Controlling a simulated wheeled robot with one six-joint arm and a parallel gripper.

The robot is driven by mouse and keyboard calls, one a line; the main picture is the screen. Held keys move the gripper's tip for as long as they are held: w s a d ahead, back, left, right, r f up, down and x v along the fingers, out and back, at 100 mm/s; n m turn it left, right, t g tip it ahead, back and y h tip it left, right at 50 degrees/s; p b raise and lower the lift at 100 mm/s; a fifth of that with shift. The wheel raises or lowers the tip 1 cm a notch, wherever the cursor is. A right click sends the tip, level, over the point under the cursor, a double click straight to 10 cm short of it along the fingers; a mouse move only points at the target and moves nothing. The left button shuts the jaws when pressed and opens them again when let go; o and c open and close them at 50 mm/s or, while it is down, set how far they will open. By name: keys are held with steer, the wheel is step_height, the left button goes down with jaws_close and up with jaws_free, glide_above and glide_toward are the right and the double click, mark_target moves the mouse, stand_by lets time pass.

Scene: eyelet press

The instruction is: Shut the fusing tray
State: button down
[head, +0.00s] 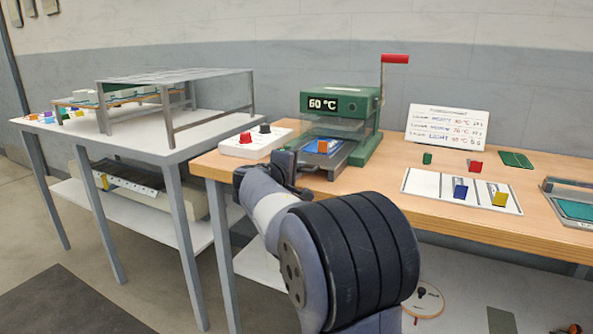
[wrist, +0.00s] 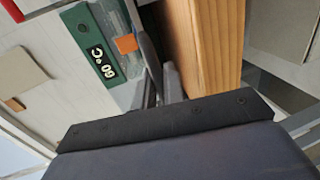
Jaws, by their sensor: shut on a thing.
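The green press (head: 338,105) stands on the wooden bench and its display reads 60 °C. Its grey fusing tray (head: 341,157) sticks out at the front, with a blue sheet and an orange block (head: 322,146) on it. My gripper (head: 297,172) is at the tray's front edge, shut on the tray; my own wrist partly hides the contact. In the wrist view, the fingers (wrist: 161,88) point toward the press (wrist: 92,45), beside the bench edge, and the orange block (wrist: 126,43) shows just beyond them. The exact grip is hard to see.
A white box with red and black knobs (head: 238,151) stands left of the press. A red-handled lever (head: 395,59) rises at its right. A white table (head: 150,137) stands at left.

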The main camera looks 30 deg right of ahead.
mark_target(302, 177)
steer(key=x, duration=0.3)
steer(key=shift+w+d+r, duration=0.15)
steer(key=shift+d+r, duration=0.05)
steer(key=shift+r, duration=0.05)
steer(key=c, duration=1.6)
jaws_free()
steer(key=shift+c, duration=0.2)
steer(key=shift+a, duration=0.1)
steer(key=p+v, duration=0.1)
steer(key=v, duration=1)
